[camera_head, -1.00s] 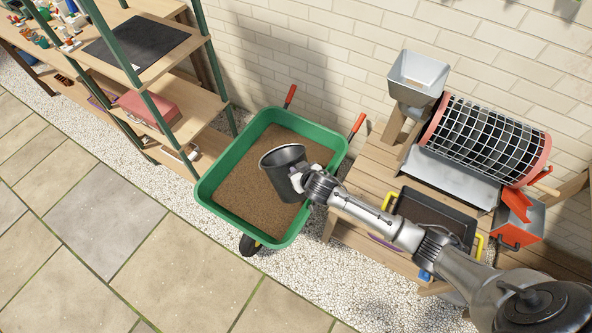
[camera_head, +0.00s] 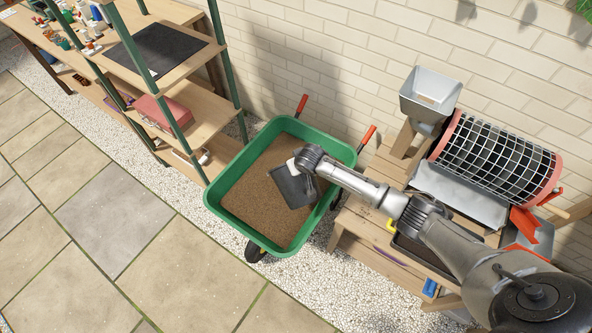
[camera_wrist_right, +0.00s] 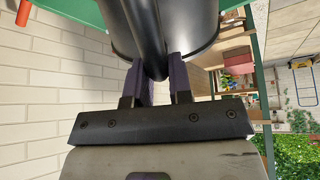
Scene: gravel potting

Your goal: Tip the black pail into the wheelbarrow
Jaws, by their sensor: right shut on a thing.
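The green wheelbarrow (camera_head: 222,180) stands in the middle of the head view, with brown gravel or soil (camera_head: 247,200) in its tray. The black pail (camera_head: 290,189) is tilted well over above the tray, and its mouth is not visible from the head camera. My right gripper (camera_wrist_right: 157,82) is shut on the pail's dark handle in the right wrist view, where the pail's body (camera_wrist_right: 195,25) fills the top. In the head view my right arm reaches over the wheelbarrow from the right. My left gripper is not in view.
A wooden bench (camera_head: 352,222) at right holds a mesh drum sieve (camera_head: 495,158), a grey hopper (camera_head: 430,95), a black tray (camera_head: 410,250) and an orange-red scoop-like part (camera_head: 525,222). Wooden shelves (camera_head: 205,118) stand at left. Paving in front is clear.

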